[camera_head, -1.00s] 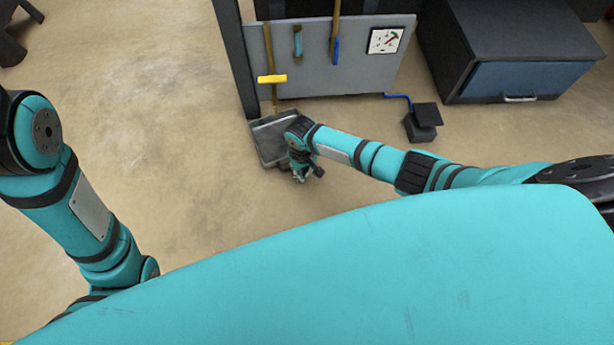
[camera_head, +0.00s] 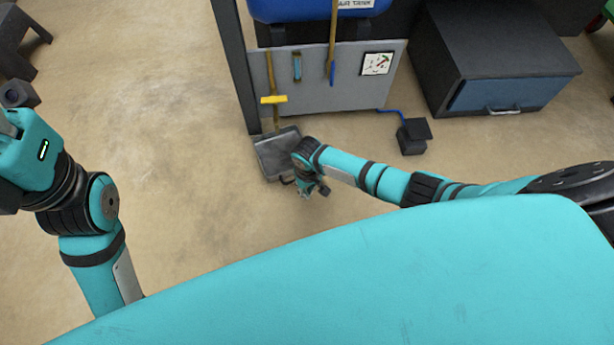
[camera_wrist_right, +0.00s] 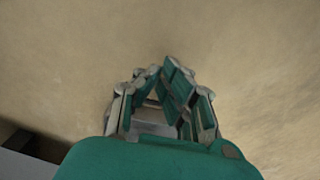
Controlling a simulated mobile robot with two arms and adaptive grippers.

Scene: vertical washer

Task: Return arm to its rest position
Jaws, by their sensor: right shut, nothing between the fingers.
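My right arm reaches in from the right in the head view, bent down at its wrist. My right gripper (camera_head: 318,190) hangs low at the end of it, over the floor and just right of a grey dustpan-like tray. In the right wrist view my right gripper (camera_wrist_right: 165,75) is shut and empty, its fingers drawn together, with bare floor beyond. My left arm stands at the left edge of the head view, its upper link raised. The left gripper's fingers do not show.
The grey tray (camera_head: 276,152) lies on the floor by a dark post. A grey tool panel (camera_head: 340,90) holds several tools and a gauge. A small black box (camera_head: 413,137) and a dark cabinet (camera_head: 500,60) stand to the right. Floor at centre left is clear.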

